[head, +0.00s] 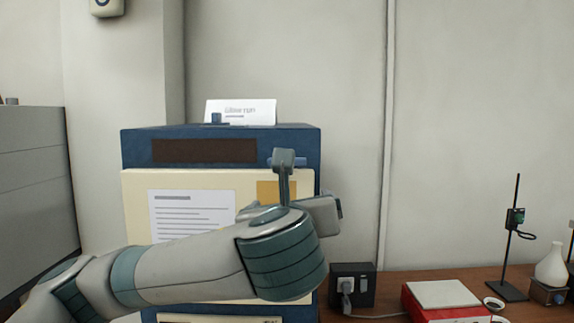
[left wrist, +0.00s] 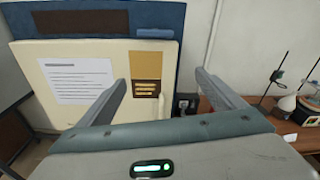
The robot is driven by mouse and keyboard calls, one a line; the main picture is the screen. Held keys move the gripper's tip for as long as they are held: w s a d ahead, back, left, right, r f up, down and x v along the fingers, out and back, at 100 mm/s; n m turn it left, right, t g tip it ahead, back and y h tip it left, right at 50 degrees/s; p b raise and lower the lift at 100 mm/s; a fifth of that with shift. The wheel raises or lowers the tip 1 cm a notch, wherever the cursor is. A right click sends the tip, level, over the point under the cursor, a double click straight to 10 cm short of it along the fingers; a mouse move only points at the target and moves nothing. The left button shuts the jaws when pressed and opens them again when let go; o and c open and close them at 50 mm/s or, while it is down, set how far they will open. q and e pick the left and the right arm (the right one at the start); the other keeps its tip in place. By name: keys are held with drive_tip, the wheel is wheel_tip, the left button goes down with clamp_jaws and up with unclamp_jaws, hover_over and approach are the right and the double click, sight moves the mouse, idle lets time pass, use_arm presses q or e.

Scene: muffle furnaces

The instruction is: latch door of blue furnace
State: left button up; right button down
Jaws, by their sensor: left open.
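The blue furnace (head: 140,148) stands ahead, with a dark brown strip across its upper front. Its cream door (head: 133,200) lies against the front and carries a white notice and a tan panel; I cannot tell whether it is fully flush. A small lighter-blue bar, perhaps the latch, sits above the door's upper right corner in the left wrist view (left wrist: 155,33). My left arm crosses in front of the door. My left gripper (left wrist: 162,77) is open and empty, its fingers spread before the door's right part. My right gripper is not in view.
A wooden bench (head: 390,280) on the right holds a dark socket box (head: 352,285), a red box with a pale top (head: 440,299), a stand (head: 515,240) and a white flask (head: 551,264). A grey cabinet (head: 38,190) stands left. A white card (head: 245,112) is on the furnace top.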

use_arm(q)
drive_tip(key=shift+m+t+y, duration=0.3)
drive_tip(key=shift+m+t, duration=0.3)
drive_tip(key=shift+m, duration=0.2)
drive_tip(key=r, duration=0.1)
drive_tip(key=s+r, duration=0.1)
drive_tip(key=r, duration=0.1)
drive_tip(key=s+r, duration=0.1)
drive_tip(key=shift+a+r, duration=0.25)
drive_tip(key=shift+a, duration=0.05)
drive_tip(key=shift+w, duration=0.15)
drive_tip(key=w+p, duration=0.8)
drive_tip(key=w, duration=0.9)
drive_tip(key=shift+p, duration=0.4)
drive_tip(key=c, duration=1.1)
